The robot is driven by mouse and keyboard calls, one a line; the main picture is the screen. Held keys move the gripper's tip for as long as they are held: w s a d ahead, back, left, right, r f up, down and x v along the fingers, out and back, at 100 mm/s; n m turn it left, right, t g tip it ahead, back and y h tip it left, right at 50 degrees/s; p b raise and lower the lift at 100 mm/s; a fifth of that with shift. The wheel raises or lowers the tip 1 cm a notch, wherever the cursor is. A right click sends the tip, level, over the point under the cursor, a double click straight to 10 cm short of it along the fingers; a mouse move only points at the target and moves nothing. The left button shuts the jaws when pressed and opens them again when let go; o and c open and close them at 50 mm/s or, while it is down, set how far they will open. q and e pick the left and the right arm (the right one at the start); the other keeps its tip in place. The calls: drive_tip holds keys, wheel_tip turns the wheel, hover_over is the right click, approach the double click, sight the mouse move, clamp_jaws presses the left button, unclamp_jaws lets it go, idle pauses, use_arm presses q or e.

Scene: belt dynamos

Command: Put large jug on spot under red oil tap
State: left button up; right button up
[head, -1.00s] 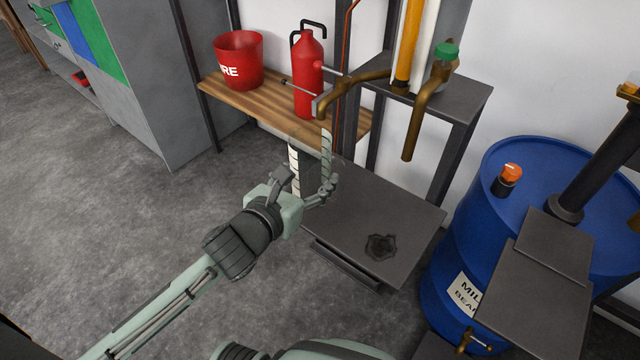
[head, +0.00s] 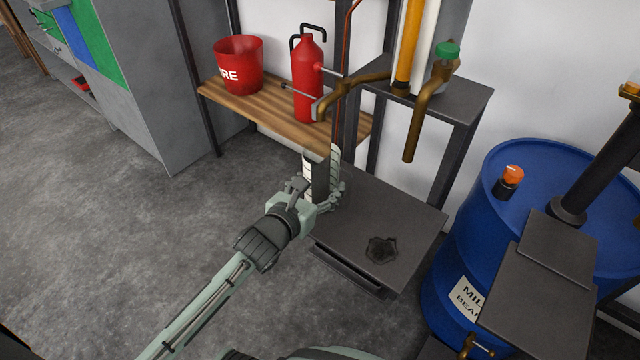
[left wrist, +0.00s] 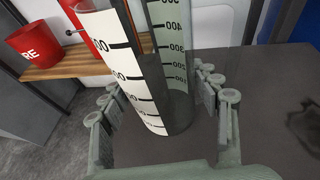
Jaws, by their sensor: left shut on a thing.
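The large jug is a tall clear measuring vessel (head: 318,172) with white scale strips and black marks. My left gripper (head: 319,193) is shut around its lower part and holds it upright at the left back of the dark metal platform (head: 345,215). In the left wrist view the jug (left wrist: 152,85) stands between the two fingers; I cannot tell whether its base touches the platform. A brass tap (head: 345,88) is behind and above the jug, by a thin red pipe (head: 347,25). A dark splat-shaped spot (head: 382,249) lies bare on the platform. My right gripper is not in view.
A second brass spout (head: 416,125) hangs down above the platform. A wooden shelf (head: 262,100) with a red bucket (head: 239,63) and a red can (head: 308,80) is behind. A blue drum (head: 500,215) stands to the right. The platform's front right is clear.

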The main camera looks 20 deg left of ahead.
use_arm(q)
drive_tip(key=o, duration=1.5)
drive_tip(key=shift+o, duration=0.2)
drive_tip(key=v, duration=1.2)
drive_tip(key=s+a+f+n+g+y, duration=0.2)
drive_tip(key=a+f+n+g, duration=0.15)
drive_tip(key=f+n, duration=0.45)
drive_tip(key=s+a+f+n+g+y, duration=0.15)
drive_tip(key=a+f+n, duration=0.35)
drive_tip(key=n, duration=0.6)
drive_tip(key=s+f+n+g, duration=0.6)
drive_tip(key=s+f+n, duration=0.4)
drive_tip(key=n, duration=0.7)
drive_tip(key=shift+s+f, duration=0.3)
drive_tip(key=shift+f, duration=0.2)
